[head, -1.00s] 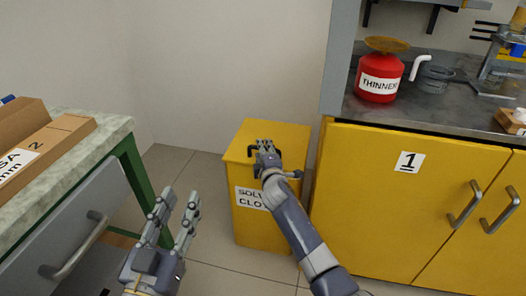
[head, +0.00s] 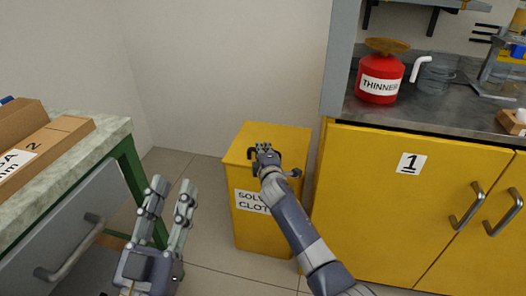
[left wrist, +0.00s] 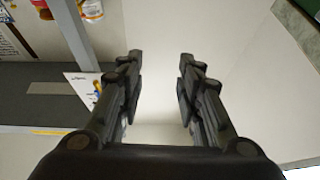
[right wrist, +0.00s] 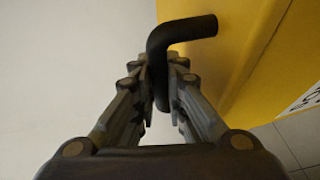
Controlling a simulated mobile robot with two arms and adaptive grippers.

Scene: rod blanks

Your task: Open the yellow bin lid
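The yellow bin (head: 262,225) stands on the floor between the bench and the yellow cabinet, with a partly hidden "SOLV… CLO…" label on its front. Its yellow lid (head: 290,135) looks flat and closed. My right gripper (head: 264,150) is at the lid. In the right wrist view the black bent lid handle (right wrist: 185,30) runs between the fingers of my right gripper (right wrist: 160,75), which look closed on it. My left gripper (head: 172,183) is open and empty, in front of the bin to the left; its spread fingers also show in the left wrist view (left wrist: 161,60).
A green-framed bench (head: 90,140) with a grey drawer and cardboard boxes (head: 45,150) is at left, close to my left gripper. The yellow cabinet (head: 385,200) stands right beside the bin. A red thinner can (head: 379,88) is on its counter. The wall is behind the bin.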

